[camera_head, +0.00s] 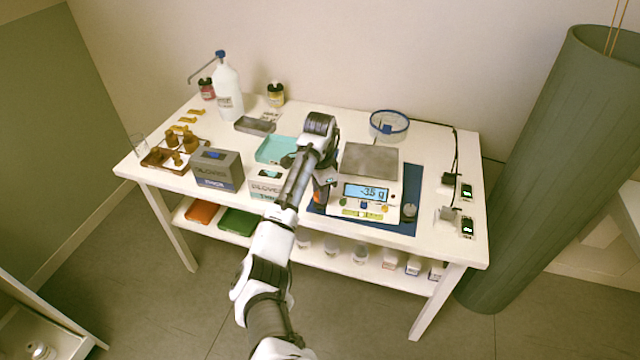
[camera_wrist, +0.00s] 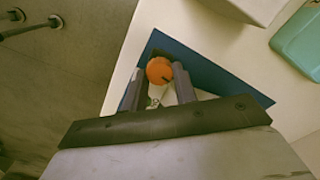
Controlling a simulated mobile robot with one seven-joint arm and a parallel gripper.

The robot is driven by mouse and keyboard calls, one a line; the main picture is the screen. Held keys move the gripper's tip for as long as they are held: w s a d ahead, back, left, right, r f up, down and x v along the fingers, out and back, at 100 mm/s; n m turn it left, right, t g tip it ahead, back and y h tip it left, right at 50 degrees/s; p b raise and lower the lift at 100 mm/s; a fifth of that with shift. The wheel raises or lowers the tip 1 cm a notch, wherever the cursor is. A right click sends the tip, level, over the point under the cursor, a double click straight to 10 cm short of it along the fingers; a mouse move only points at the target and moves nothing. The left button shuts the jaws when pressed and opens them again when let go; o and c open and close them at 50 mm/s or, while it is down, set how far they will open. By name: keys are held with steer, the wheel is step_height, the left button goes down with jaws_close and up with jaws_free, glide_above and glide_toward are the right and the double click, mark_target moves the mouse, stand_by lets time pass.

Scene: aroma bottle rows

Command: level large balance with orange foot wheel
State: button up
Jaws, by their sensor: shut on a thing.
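The large balance (camera_head: 367,187) stands on a blue mat (camera_head: 409,220) at the right part of the table. It has a grey weighing plate (camera_head: 370,160) and a lit display (camera_head: 366,193) that seems to read -3.5 g. My gripper (camera_head: 321,192) is at the balance's left front corner. In the wrist view the orange foot wheel (camera_wrist: 159,70) sits between the two fingertips of my gripper (camera_wrist: 158,78), which is shut on it. The wheel has a dark mark on it. The arm hides part of the balance's left side.
Glove boxes (camera_head: 218,170) and a teal tray (camera_head: 275,149) stand left of the arm. A blue-rimmed round container (camera_head: 389,125) is behind the balance. Small devices (camera_head: 466,227) with cables lie at the right edge. A wash bottle (camera_head: 228,92) stands at the back left.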

steer(key=shift+n+p, duration=0.95)
steer(key=shift+n, duration=0.55)
steer(key=o, duration=1)
steer(key=shift+r, duration=0.6)
step_height(320, 180, up, 13)
steer(key=shift+f+p, duration=0.2)
steer(key=shift+p, duration=0.5)
